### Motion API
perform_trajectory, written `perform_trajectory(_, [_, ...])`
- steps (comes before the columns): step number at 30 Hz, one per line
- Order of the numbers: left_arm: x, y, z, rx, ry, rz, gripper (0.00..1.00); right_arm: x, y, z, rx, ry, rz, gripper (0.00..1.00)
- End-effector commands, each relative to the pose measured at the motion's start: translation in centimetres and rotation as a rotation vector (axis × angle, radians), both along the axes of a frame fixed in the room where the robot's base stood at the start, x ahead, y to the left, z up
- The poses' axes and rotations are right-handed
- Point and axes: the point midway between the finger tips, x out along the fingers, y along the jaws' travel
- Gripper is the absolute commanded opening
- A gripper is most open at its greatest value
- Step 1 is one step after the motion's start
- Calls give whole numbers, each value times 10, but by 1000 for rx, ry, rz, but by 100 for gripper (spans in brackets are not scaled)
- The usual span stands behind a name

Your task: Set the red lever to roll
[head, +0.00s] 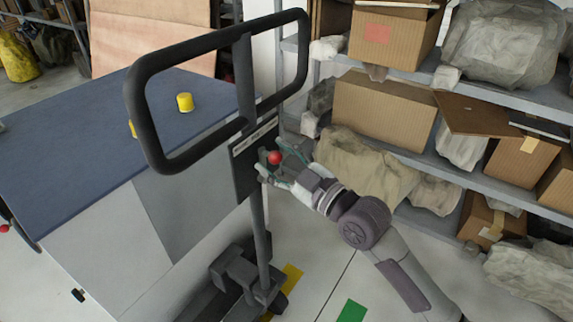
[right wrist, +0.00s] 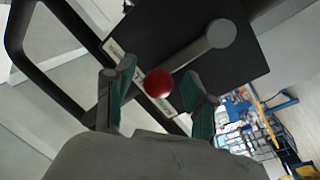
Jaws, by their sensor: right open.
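The red lever knob (head: 275,158) sits on the dark plate (head: 246,176) of the pallet jack's handle column, below the black loop handle (head: 140,120). In the right wrist view the knob (right wrist: 158,83) shows at the end of a grey lever arm (right wrist: 190,58), which runs to a round pivot (right wrist: 221,33) on the plate. My right gripper (head: 272,162) is open, with its fingers on either side of the knob. In the right wrist view a gap shows between the knob and each green fingertip pad. My left gripper is not in view.
A blue-topped table (head: 70,130) with a yellow cylinder (head: 185,102) stands to the left. Shelves with cardboard boxes (head: 383,108) and wrapped bundles (head: 500,45) line the right. Floor with a green mark (head: 352,311) is open near the jack's base (head: 240,280).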

Motion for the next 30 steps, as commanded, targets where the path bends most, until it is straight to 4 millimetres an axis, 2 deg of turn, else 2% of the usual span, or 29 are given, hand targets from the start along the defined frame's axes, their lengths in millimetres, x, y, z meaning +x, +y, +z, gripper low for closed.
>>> perform_trajectory(5, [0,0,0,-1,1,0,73,-17,-18,-4,-4,0,-1,55])
perform_trajectory(12, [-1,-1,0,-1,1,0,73,-55,-54,-10,-5,3,0,55])
perform_trajectory(18, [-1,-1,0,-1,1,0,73,-76,-74,-13,-3,3,1,55])
perform_trajectory(30, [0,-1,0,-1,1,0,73,-83,-81,-12,0,1,3,55])
